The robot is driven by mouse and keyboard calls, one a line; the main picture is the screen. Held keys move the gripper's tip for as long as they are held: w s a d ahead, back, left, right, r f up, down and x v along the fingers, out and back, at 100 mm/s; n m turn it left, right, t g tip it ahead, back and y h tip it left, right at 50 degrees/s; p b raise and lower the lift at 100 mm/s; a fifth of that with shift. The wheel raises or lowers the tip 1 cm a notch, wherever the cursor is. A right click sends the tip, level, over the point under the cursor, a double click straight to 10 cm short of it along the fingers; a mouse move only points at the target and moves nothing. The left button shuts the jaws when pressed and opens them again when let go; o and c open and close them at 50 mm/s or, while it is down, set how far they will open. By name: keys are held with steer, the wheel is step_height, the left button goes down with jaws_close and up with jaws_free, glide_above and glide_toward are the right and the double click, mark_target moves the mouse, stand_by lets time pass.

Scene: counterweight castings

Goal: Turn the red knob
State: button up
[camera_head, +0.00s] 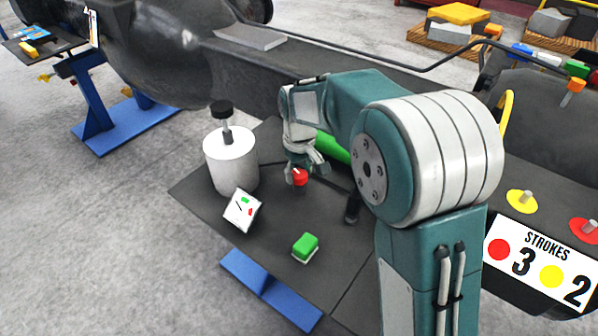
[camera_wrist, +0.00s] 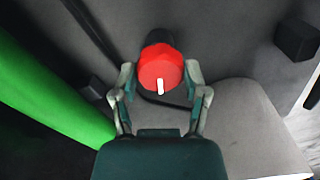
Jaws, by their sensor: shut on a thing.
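The red knob (camera_head: 300,177) sits on the dark grey table, below my gripper (camera_head: 303,168) in the head view. In the wrist view the red knob (camera_wrist: 161,70) is round, with a white pointer mark on its face toward the lower edge. My gripper (camera_wrist: 160,88) has one finger on each side of the knob and is shut on it. Parts of the knob's sides are hidden by the fingers.
A white cylinder (camera_head: 231,160) with a black top stands left of the knob. A small marked card (camera_head: 241,209) and a green block (camera_head: 305,245) are nearer the front. A green cylinder (camera_head: 333,148) lies behind my gripper. A STROKES sign (camera_head: 540,262) is at right.

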mark_target(298, 173)
steer(key=shift+f+n, duration=0.15)
steer(key=shift+n, duration=0.65)
steer(key=o, duration=1.1)
steer(key=shift+o, duration=0.2)
step_height(298, 173, up, 12)
